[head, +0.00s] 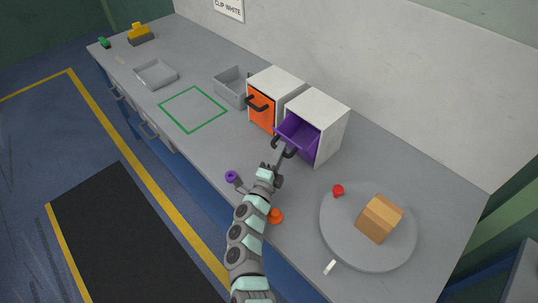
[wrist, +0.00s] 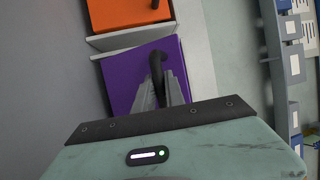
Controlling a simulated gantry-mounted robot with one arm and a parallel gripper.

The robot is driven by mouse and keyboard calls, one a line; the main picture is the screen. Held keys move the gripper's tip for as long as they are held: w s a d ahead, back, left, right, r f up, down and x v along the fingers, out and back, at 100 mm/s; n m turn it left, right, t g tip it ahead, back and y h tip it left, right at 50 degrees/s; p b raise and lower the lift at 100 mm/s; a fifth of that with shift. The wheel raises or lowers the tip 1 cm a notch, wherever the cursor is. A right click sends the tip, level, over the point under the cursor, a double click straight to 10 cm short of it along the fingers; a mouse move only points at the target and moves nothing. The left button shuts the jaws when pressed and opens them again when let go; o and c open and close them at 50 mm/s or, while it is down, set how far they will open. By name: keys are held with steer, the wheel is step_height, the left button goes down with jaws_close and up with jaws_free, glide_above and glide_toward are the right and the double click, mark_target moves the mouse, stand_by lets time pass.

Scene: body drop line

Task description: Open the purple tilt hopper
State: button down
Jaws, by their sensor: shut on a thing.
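The purple tilt hopper (head: 297,134) sits in a white housing (head: 329,121) on the grey bench. Its front is tilted out at the top, and its purple inside shows in the head view. In the wrist view its purple front (wrist: 122,76) fills the middle. My gripper (head: 280,151) is at the hopper's front, shut on its dark handle (wrist: 157,66). In the wrist view the two grey fingers (wrist: 161,90) close around the handle's lower part. The fingertips are partly hidden by the handle.
An orange hopper (head: 260,109) with a dark handle stands shut just left. A round grey plate (head: 340,250) with a cardboard box (head: 380,218) and red piece (head: 338,190) is at the right. Purple (head: 231,176) and orange (head: 276,216) pieces lie near my arm.

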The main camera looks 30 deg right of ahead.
steer(key=shift+s+a+f+b, duration=0.1)
steer(key=shift+a+f+b, duration=0.45)
steer(key=shift+a+f, duration=0.35)
steer(key=shift+d+f, duration=0.1)
steer(key=shift+f, duration=0.05)
steer(key=c, duration=1.4)
jaws_free()
steer(key=shift+d, duration=0.1)
steer(key=v, duration=1.1)
